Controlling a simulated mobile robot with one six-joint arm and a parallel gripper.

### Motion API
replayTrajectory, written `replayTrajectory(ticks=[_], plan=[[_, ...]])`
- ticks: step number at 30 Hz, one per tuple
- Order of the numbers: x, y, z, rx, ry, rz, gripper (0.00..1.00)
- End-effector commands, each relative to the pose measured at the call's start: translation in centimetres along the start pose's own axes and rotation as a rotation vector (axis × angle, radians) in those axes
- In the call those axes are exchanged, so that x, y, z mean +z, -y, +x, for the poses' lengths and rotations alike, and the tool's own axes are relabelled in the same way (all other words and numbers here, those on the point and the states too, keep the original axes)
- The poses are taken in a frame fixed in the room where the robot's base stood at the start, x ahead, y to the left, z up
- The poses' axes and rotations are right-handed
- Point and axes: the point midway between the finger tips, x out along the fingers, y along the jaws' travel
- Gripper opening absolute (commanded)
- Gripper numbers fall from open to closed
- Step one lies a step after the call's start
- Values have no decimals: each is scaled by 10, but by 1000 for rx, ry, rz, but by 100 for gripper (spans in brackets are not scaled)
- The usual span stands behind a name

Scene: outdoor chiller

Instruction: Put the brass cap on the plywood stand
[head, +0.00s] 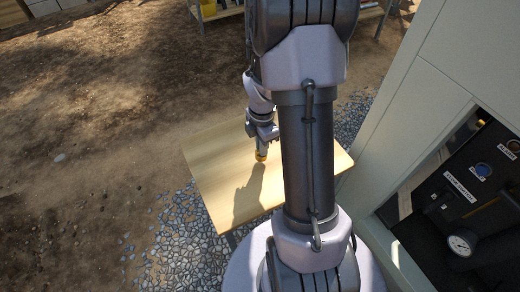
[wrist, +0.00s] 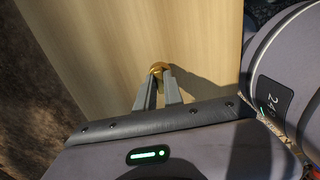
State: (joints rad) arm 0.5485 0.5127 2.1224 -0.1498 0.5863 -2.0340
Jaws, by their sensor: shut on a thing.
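The brass cap (head: 261,155) shows as a small gold piece at the tip of my gripper (head: 260,148) in the head view. In the wrist view the cap (wrist: 157,68) sits between the fingertips of my gripper (wrist: 157,76), which is shut on it. The fingers hide part of the cap. The plywood stand (head: 215,168) lies under the gripper, and its pale top (wrist: 110,35) fills much of the wrist view. The cap is over the stand's top; I cannot tell whether it touches. My arm hides the middle of the stand in the head view.
A pale cabinet (head: 400,135) stands close to the right of the stand, with a dark panel and a round gauge (head: 461,243) inside. A shelf (head: 222,12) with items stands at the back. Bare dirt lies to the left. The stand's left part is clear.

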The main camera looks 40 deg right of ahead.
Motion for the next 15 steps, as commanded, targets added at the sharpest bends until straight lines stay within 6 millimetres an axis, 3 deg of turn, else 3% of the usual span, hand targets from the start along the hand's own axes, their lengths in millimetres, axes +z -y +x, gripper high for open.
replayTrajectory(ticks=[1,3,12,13,15], plan=[[0,2,19,-4,-2,1,0],[0,1,30,-3,-1,0,0],[0,1,28,-2,-1,0,0],[0,1,28,-2,-1,0,16],[0,1,27,-2,-1,0,30]])
